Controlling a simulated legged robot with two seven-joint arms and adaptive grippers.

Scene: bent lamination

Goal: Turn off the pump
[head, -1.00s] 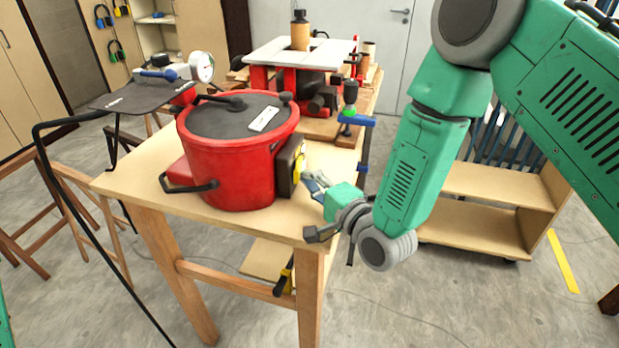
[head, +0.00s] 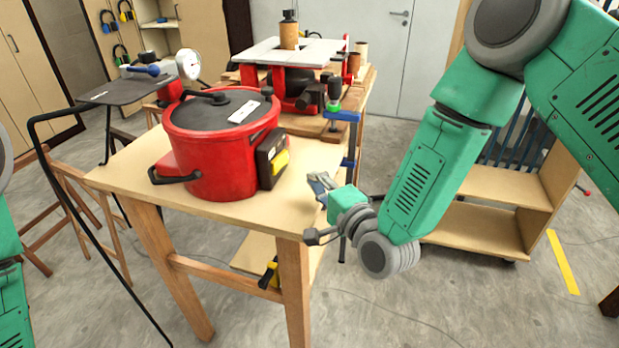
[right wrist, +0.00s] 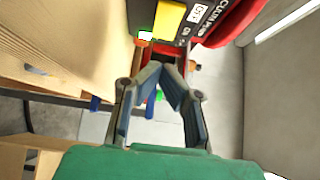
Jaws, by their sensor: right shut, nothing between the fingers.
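The pump is a red pot-shaped vessel (head: 222,155) with a dark lid, standing on the wooden table. A black control box (head: 266,160) with a yellow switch (head: 281,162) is on its right side. In the right wrist view the yellow switch (right wrist: 169,20) and the black box (right wrist: 201,12), with printed lettering, show at the top. I cannot tell the switch's position. My right gripper (head: 318,181) is right of the switch with a gap between them, over the table's right edge. In the right wrist view its fingers (right wrist: 161,68) meet, empty. My left gripper is out of view.
The wooden table (head: 120,175) has bare top in front of the pump. A blue clamp (head: 343,116) and a red machine with a pale top (head: 292,52) stand behind. A low shelf (head: 480,185) is at right.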

